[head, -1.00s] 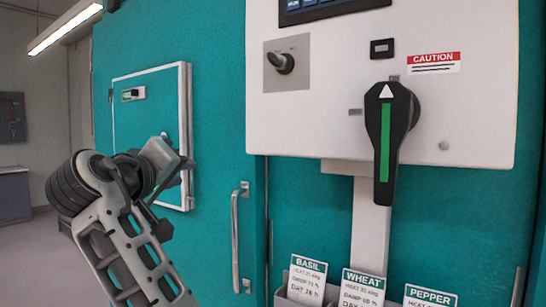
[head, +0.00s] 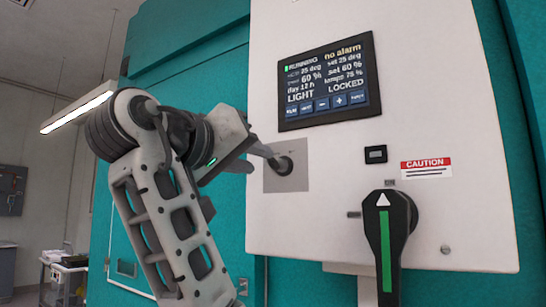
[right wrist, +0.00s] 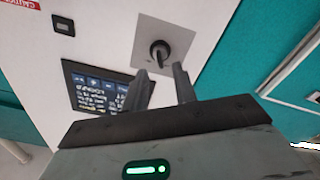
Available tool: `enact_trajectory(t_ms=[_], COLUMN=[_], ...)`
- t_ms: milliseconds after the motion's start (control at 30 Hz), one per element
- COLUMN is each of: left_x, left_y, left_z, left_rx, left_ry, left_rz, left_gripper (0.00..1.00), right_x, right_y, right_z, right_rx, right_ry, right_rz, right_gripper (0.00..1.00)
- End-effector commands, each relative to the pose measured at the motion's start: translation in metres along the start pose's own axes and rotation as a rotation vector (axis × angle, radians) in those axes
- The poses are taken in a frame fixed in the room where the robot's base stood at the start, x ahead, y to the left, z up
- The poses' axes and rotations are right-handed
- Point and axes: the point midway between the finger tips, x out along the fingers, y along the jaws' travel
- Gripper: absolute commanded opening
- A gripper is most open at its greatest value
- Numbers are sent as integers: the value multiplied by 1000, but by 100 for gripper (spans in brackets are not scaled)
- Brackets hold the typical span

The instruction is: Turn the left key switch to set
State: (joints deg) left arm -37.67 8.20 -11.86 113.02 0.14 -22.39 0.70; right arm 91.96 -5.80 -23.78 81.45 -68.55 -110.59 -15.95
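The left key switch (head: 284,165) is a small dark knob on a square grey plate (head: 272,181), at the left side of the white control panel. It also shows in the right wrist view (right wrist: 160,52), where the plate's small lettering cannot be read. My right gripper (head: 262,154) is in front of the switch, its fingers pointing at it. In the right wrist view its two fingers (right wrist: 160,70) are apart with nothing between them, and the knob lies just beyond the tips. Whether a fingertip touches the knob is unclear. My left gripper is not in view.
A screen (head: 327,82) above the switch reads RUNNING, no alarm and LOCKED. A large black handle with a green stripe (head: 386,240) is at lower right, below a small black-framed window (head: 376,154) and a caution label (head: 426,167). Teal chamber walls surround the panel.

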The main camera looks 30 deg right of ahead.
Motion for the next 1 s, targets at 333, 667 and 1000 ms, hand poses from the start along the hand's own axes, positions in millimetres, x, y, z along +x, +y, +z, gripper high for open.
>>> enact_trajectory(t_ms=[333, 667, 1000], left_x=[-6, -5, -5], left_y=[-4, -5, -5], left_z=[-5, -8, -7], left_rx=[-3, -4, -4], left_ry=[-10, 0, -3], left_rz=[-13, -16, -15], left_gripper=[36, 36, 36], right_x=[56, 64, 64], right_y=[1, 0, 0], right_z=[-1, 0, 0], right_rx=[0, -1, 0], right_ry=[-1, 1, 1], right_rz=[0, -1, -1], right_gripper=[28, 28, 0])
